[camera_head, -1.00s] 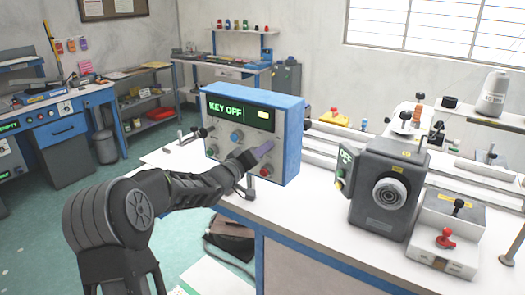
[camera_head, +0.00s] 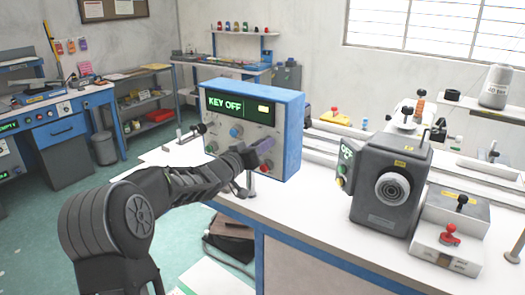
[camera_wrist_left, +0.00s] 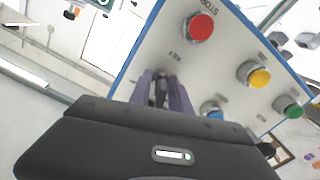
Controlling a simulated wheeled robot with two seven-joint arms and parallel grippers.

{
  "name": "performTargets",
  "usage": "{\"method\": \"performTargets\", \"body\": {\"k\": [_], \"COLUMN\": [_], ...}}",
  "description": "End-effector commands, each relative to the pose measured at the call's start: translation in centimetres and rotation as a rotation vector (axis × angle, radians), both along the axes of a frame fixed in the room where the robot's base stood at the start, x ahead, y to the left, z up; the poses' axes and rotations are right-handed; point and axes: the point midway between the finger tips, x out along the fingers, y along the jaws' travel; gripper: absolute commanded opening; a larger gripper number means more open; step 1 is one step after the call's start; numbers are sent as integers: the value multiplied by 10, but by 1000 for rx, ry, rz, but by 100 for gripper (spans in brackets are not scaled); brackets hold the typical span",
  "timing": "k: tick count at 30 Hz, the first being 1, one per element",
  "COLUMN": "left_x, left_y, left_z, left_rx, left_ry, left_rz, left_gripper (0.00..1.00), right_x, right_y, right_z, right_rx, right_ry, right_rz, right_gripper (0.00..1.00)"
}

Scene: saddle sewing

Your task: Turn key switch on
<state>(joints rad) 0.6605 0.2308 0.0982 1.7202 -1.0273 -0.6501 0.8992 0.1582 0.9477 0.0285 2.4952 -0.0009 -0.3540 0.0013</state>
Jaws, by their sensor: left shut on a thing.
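The control box (camera_head: 288,138) is blue with a grey front panel, and its green screen (camera_head: 239,106) reads "KEY OFF". My left gripper (camera_head: 264,146) is at the right part of this panel. In the left wrist view its two purple fingers (camera_wrist_left: 162,90) are closed around a dark key switch (camera_wrist_left: 160,92) below the "KEY" label. The fingers hide most of the switch, so its exact angle is hard to tell. My right gripper is not in view.
A red STOP button (camera_wrist_left: 200,27), a yellow button (camera_wrist_left: 258,77), a blue knob (camera_wrist_left: 212,111) and a green button (camera_wrist_left: 291,107) sit close around the fingers. A dark grey machine unit (camera_head: 391,187) stands to the right on the white table (camera_head: 300,212).

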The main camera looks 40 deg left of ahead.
Motion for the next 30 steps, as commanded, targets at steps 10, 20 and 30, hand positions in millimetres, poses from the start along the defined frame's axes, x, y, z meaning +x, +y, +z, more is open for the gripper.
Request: {"method": "performTargets", "body": {"k": [10, 20, 30], "left_x": [0, 0, 0], "left_y": [0, 0, 1], "left_z": [-3, -3, -2], "left_rx": [329, 644, 945], "left_ry": [6, 13, 21], "left_rz": [-1, 0, 0], "left_gripper": [0, 0, 0], "right_x": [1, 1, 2], "right_y": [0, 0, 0], "right_z": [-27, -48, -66], "right_rx": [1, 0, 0], "right_ry": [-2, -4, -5], "right_rz": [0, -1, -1], "right_gripper": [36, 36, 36]}}
